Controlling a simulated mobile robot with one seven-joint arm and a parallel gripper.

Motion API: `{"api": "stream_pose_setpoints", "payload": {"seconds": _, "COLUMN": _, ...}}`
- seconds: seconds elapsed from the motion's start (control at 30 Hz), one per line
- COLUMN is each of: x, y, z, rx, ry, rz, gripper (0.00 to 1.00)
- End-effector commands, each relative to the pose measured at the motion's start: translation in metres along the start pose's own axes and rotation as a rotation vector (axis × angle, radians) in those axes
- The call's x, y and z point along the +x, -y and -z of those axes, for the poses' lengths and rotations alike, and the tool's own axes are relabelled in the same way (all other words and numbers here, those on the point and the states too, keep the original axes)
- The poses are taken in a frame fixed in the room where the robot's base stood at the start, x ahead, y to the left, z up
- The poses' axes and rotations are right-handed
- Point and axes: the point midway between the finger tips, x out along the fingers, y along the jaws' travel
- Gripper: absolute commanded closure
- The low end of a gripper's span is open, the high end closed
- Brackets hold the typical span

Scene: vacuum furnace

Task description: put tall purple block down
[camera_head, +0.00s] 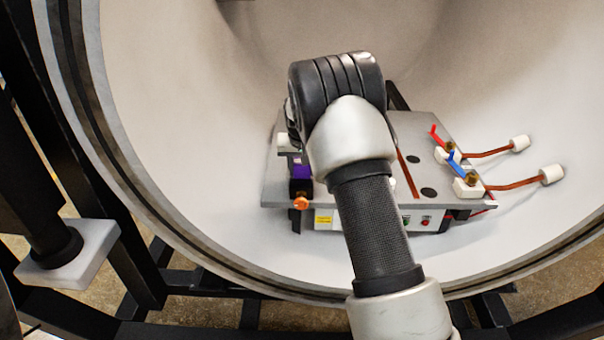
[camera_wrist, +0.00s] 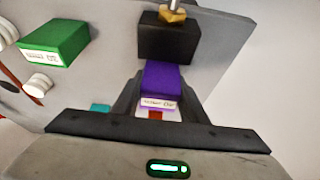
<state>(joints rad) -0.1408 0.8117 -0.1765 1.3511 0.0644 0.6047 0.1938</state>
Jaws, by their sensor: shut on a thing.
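The tall purple block (camera_wrist: 162,78) is between the two dark fingers of my gripper (camera_wrist: 162,92), which is shut on it in the wrist view. A pale label is on the block's near end. In the head view the purple block (camera_head: 300,171) shows at the left of the grey plate (camera_head: 395,127), beside my wrist. My gripper is hidden behind my arm there. I cannot tell whether the block touches the plate.
A black block (camera_wrist: 168,40) with a brass fitting is close beyond the purple block. A green block (camera_wrist: 54,40) lies to the left. Red (camera_head: 437,135) and blue (camera_head: 457,164) handles with copper pipes are at the plate's right. The curved chamber wall (camera_head: 190,130) surrounds everything.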

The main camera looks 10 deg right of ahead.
Motion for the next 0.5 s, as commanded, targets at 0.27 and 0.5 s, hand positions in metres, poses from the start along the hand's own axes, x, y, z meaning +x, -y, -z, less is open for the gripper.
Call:
{"api": "stream_pose_setpoints", "payload": {"seconds": 0.27, "x": 0.0115, "y": 0.0002, "z": -0.0037, "rx": 0.001, "ry": -0.004, "rz": 0.001, "gripper": 0.95}}
{"api": "stream_pose_setpoints", "payload": {"seconds": 0.5, "x": 0.0159, "y": 0.0000, "z": -0.0064, "rx": 0.000, "ry": -0.001, "rz": 0.001, "gripper": 0.58}}
